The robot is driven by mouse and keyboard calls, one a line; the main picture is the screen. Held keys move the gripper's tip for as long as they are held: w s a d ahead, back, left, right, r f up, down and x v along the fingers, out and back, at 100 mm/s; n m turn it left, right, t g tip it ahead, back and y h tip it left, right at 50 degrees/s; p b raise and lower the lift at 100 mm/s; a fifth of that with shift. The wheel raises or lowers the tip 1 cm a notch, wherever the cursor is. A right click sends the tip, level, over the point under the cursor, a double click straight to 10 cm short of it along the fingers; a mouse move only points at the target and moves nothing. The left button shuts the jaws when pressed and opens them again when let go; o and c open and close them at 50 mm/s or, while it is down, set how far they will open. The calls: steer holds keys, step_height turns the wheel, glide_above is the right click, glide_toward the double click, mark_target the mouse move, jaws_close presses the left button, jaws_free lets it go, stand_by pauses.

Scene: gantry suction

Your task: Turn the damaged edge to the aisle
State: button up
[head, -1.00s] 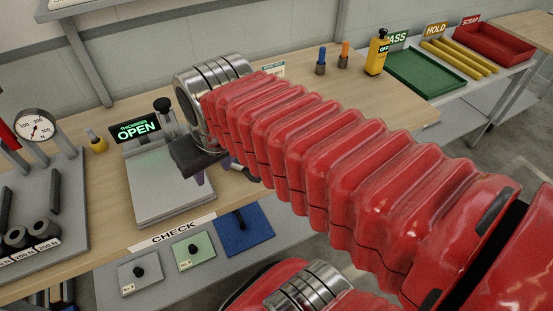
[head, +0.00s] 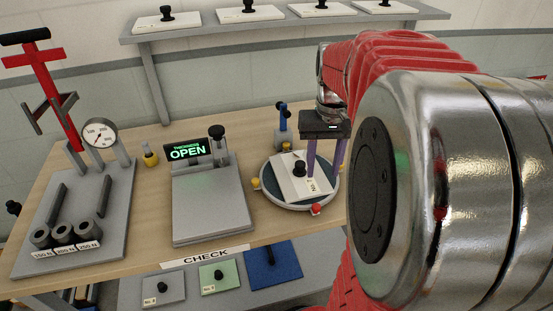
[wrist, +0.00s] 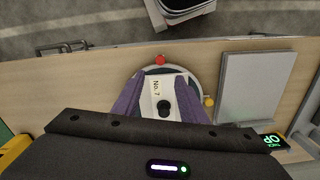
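A round turntable (head: 268,193) stands on the bench, with a red knob (head: 316,209) at its front and a yellow knob (head: 255,184) at its left. A white plate (head: 290,183) with a black knob lies on it, turned at an angle; its label reads No. 7 in the wrist view (wrist: 157,88). I cannot make out a damaged edge. My gripper (head: 322,172) points down over the right part of the turntable. In the wrist view its purple fingers (wrist: 165,78) are apart, with the plate showing between them; contact cannot be told.
Left of the turntable is a grey thickness gauge (head: 208,205) reading OPEN. A blue-topped fixture (head: 283,124) stands behind. A press with a dial (head: 100,133) is at far left. A shelf (head: 290,22) with several plates hangs above. Coloured plates (head: 222,277) lie below CHECK.

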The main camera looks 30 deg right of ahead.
mark_target(317, 206)
steer(key=shift+f, duration=0.15)
step_height(317, 206, down, 14)
steer(key=shift+r, duration=0.25)
stand_by(0.6)
steer(key=shift+c, duration=0.4)
jaws_close()
steer(key=shift+d, duration=0.15)
